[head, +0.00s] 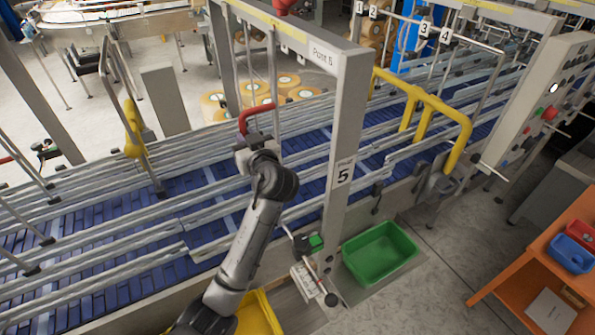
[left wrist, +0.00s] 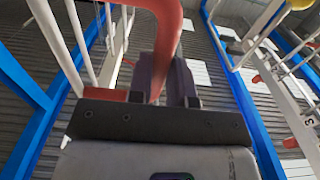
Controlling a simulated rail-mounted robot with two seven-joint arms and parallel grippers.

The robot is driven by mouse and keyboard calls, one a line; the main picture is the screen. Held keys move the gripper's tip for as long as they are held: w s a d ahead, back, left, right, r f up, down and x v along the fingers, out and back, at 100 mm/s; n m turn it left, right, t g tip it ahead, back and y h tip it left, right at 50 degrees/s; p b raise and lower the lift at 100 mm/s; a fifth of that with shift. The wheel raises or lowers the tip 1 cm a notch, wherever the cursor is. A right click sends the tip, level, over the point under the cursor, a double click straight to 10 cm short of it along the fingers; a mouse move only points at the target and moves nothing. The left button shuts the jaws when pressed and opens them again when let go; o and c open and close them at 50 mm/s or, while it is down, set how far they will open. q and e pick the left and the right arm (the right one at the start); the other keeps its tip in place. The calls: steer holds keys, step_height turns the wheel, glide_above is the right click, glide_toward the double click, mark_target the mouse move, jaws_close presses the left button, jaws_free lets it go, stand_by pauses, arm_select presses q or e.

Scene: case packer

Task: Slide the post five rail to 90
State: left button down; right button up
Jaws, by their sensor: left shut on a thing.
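Post five (head: 343,175), a grey upright marked "5", stands over the blue conveyor. A red handle (head: 256,111) hangs on thin rods beside it, above the metal guide rails (head: 160,245). My left gripper (head: 249,140) is raised to this handle, left of the post. In the left wrist view, the dark fingers (left wrist: 164,80) are shut on the curved red handle (left wrist: 171,30). The arm and gripper hide part of the rails behind them. I cannot read any scale or 90 mark. My right gripper is in neither view.
A yellow tubular guard (head: 425,105) stands right of the post. A green bin (head: 380,253) sits on the floor below it. A grey control panel (head: 538,105) and an orange table (head: 530,270) are at right. Open floor lies between bin and table.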

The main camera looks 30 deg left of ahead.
arm_select(q)
steer(key=shift+s+d, duration=0.35)
steer(key=shift+d, duration=0.2)
steer(key=c, duration=0.9)
jaws_free()
steer(key=shift+b+v, duration=0.6)
steer(key=shift+v, duration=2.9)
